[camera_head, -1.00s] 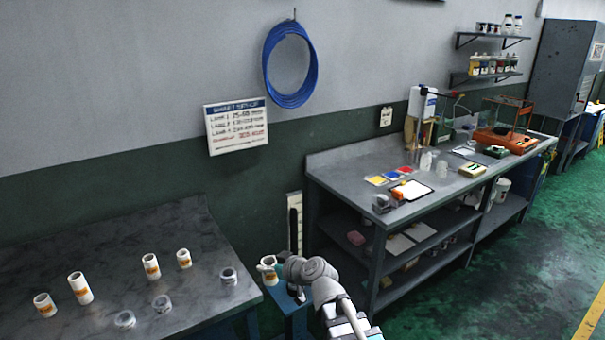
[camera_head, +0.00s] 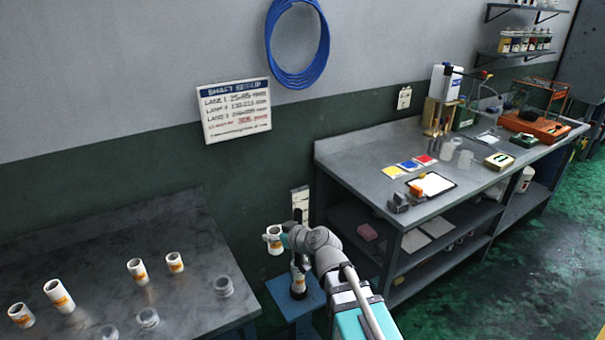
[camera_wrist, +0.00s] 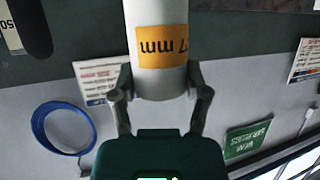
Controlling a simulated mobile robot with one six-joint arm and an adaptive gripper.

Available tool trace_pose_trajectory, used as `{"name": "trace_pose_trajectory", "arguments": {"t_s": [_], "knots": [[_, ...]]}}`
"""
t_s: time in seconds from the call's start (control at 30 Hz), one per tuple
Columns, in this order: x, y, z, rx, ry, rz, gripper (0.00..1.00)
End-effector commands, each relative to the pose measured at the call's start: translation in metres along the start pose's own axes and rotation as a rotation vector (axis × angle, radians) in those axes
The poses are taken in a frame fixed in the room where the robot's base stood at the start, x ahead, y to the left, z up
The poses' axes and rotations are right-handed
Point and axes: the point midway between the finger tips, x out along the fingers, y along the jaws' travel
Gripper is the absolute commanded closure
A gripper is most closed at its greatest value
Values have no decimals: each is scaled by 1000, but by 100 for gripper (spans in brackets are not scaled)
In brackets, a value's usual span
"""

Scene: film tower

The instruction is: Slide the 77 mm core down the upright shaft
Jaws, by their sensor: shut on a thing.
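My gripper (camera_wrist: 160,95) is shut on a white core (camera_wrist: 160,70). The core has an orange label, upside down in the wrist view and partly readable as "7 mm". In the head view the held core (camera_head: 273,240) is roughly upright, left of my gripper, above and left of the blue stand (camera_head: 284,294). My arm hides most of the upright shaft in the head view. A dark round-ended bar, likely the shaft (camera_wrist: 36,30), shows at the wrist view's upper left, apart from the held core.
Several white cores (camera_head: 59,297) and grey rings (camera_head: 223,286) stand on the left table (camera_head: 185,235). The right workbench (camera_head: 350,160) is close beside my arm.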

Motion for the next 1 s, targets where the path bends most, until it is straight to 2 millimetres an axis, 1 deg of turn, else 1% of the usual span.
{"name": "trace_pose_trajectory", "arguments": {"t_s": [0.2, 0.47, 0.63, 0.77, 0.87, 1.0], "knots": [[-2, 5, 1, 3, 0, 8, 87], [-3, 7, 1, 4, 0, 11, 87], [-2, 12, -4, 4, -1, 10, 87], [-2, 24, -16, 4, -2, 9, 87], [-1, 38, -30, 2, -3, 5, 87], [0, 63, -52, 1, -3, -2, 87]]}}
